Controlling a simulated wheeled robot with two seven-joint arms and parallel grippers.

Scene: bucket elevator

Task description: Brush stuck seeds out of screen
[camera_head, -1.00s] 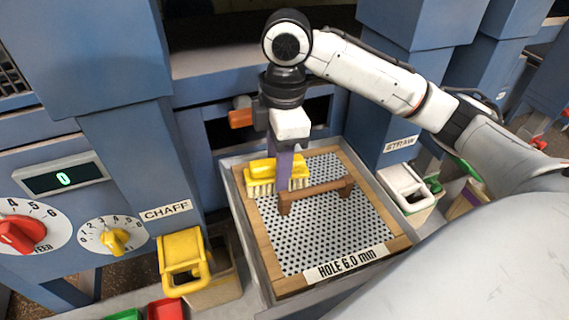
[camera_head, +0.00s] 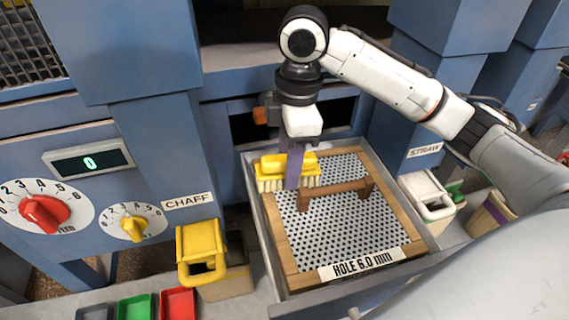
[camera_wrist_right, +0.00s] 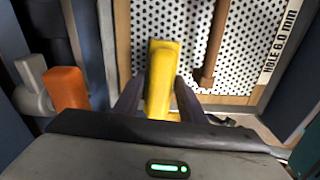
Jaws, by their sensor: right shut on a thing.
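The screen is a perforated white plate (camera_head: 345,225) with dark holes, in a wooden frame (camera_head: 405,212) labelled "HOLE 6.0 mm". A brown bar handle (camera_head: 335,191) stands across it. My right gripper (camera_head: 293,176) is shut on a yellow brush (camera_head: 270,165) with pale bristles, at the screen's back left corner. The bristles point down at the plate; whether they touch it I cannot tell. In the right wrist view the gripper (camera_wrist_right: 158,100) has its fingers on both sides of the yellow brush grip (camera_wrist_right: 160,75). Single seeds are too small to make out. My left gripper is out of view.
The screen sits in a grey metal tray (camera_head: 262,232) with raised walls. A yellow-topped bin (camera_head: 200,240) stands left, a white-topped bin (camera_head: 425,190) right. Blue machine walls rise behind. An orange-ended part (camera_head: 262,115) is close behind my gripper.

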